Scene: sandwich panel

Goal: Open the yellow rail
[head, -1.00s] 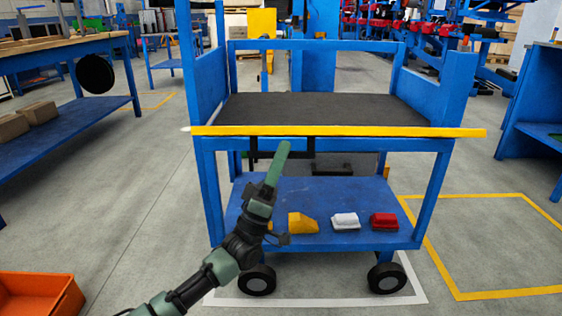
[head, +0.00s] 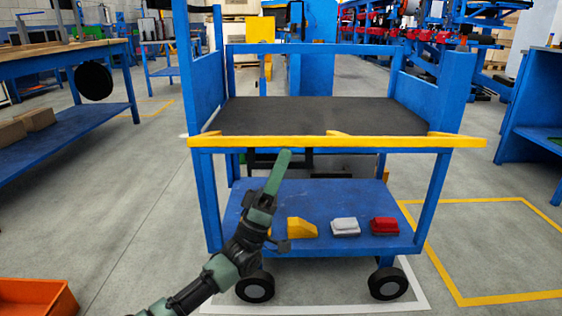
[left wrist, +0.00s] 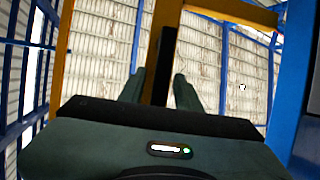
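The yellow rail (head: 375,142) runs across the front of the blue trolley, just below its dark top (head: 320,114). Short yellow pieces show behind it, and the rail looks set a little forward of the trolley frame. My left gripper (head: 281,165) points up in front of the trolley, with its fingertips just below the rail in the picture; I cannot tell if they touch it. In the left wrist view, the gripper's two fingers (left wrist: 158,90) stand apart. A yellow bar (left wrist: 163,40) and a dark strip show between and beyond them. My right gripper is out of view.
The trolley's lower shelf (head: 265,195) holds a yellow item (head: 302,228), a white item (head: 345,227) and a red item (head: 384,226). An orange bin (head: 35,298) is at lower left. A workbench (head: 75,150) stands at left. Floor is open on both sides.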

